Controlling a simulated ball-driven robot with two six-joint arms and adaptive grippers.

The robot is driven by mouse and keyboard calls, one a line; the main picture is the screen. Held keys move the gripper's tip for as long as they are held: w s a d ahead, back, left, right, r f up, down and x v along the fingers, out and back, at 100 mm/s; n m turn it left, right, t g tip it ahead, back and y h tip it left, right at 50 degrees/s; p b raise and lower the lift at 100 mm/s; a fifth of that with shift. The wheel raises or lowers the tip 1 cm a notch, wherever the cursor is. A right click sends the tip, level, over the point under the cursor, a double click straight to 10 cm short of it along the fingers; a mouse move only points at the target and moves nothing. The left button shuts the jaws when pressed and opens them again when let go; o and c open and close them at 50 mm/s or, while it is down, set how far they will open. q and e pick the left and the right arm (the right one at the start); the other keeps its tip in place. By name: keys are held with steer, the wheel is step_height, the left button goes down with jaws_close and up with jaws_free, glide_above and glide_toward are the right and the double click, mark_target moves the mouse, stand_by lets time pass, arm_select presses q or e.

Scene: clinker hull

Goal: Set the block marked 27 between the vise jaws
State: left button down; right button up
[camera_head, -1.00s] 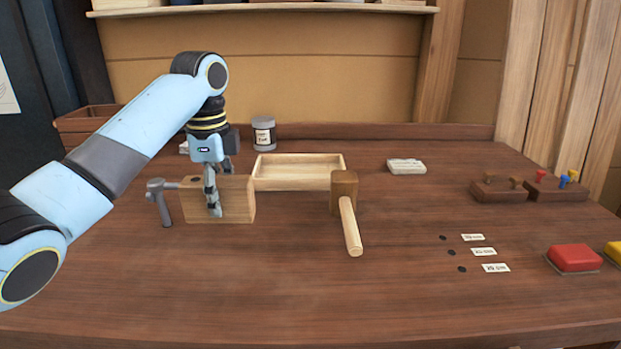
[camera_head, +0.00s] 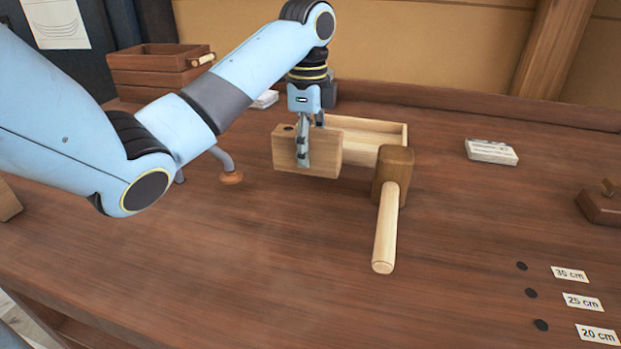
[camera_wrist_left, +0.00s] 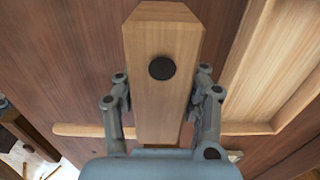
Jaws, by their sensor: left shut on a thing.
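A pale wooden block (camera_head: 326,158) with a dark round spot is held in my left gripper (camera_head: 303,160), whose fingers are shut on its two sides. In the left wrist view the block (camera_wrist_left: 165,100) stands between the fingers, with the black spot facing the camera. No number shows on the faces I see. In the head view the block is in front of the left part of a wooden tray; I cannot tell how far it is above the table. No vise jaws can be made out. My right gripper is not in view.
The open wooden tray (camera_head: 392,130) is behind the block. A wooden mallet (camera_head: 393,178) lies close to its right. A grey curved tool with a wooden knob (camera_head: 231,177) is to the left. Label cards (camera_head: 569,274) lie front right. The front middle of the table (camera_head: 270,260) is clear.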

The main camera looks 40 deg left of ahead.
arm_select(q)
steer(key=shift+f+b, duration=0.35)
steer(key=shift+f, duration=1.85)
steer(key=c, duration=0.7)
jaws_free()
steer(key=shift+f, duration=0.1)
